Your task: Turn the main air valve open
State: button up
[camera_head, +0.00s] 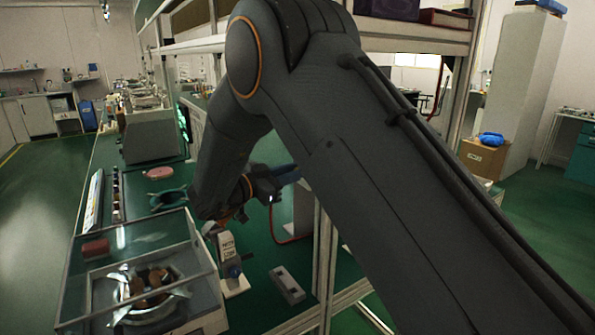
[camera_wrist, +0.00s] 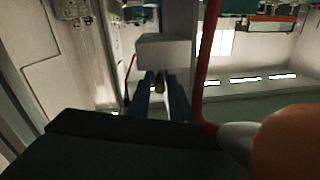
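My arm hides much of this area in the head view.
A red hose (camera_wrist: 207,62) hangs close right of the fingers in the wrist view. A clear-covered machine (camera_head: 145,270), a small white lettered stand (camera_head: 228,245) and a grey block (camera_head: 287,285) are on the green bench. Metal frame posts stand around my arm. Open floor lies left.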

jog(key=b+v, duration=0.1)
jog(key=v, duration=0.7)
